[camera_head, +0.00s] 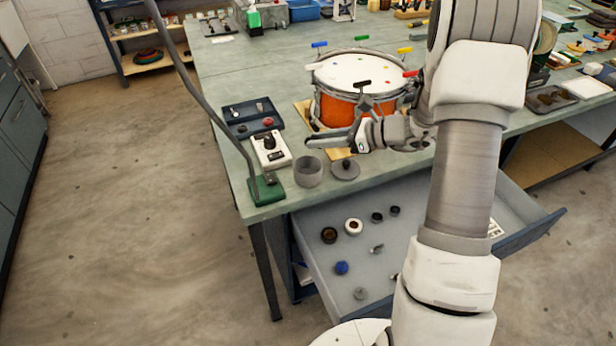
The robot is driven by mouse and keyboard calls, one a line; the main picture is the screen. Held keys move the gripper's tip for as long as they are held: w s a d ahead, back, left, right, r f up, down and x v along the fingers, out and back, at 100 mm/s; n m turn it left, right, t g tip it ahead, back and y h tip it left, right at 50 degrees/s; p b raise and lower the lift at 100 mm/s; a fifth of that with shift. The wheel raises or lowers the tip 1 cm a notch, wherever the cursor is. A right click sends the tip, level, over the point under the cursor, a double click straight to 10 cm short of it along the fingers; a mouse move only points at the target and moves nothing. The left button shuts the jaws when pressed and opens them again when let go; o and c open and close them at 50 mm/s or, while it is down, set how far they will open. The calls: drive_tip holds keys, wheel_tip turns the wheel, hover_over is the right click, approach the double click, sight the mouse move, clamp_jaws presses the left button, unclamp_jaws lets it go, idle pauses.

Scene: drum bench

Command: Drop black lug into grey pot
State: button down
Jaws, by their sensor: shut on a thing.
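My gripper (314,136) reaches left over the bench, in front of the orange drum. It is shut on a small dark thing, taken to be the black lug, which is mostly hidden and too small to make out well. The grey pot (308,173) stands open and upright near the front edge of the bench, a little below the fingertips in the picture. A round grey lid (345,169) with a dark knob lies just right of the pot. The gripper appears apart from the pot.
The orange drum (335,110) with coloured-handled keys stands behind my gripper. A white box with a black knob (271,150), a dark tray (252,118) and a green lamp base (266,189) are left of the pot. An open drawer (385,290) holds several small parts below.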

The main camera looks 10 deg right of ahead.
drive_tip(key=shift+f, duration=0.35)
drive_tip(key=c, duration=0.6)
unclamp_jaws()
drive_tip(key=shift+r, duration=0.1)
drive_tip(key=p+v, duration=0.1)
drive_tip(key=v, duration=1.6)
drive_tip(key=shift+d, duration=0.3)
drive_tip(key=shift+a, duration=0.1)
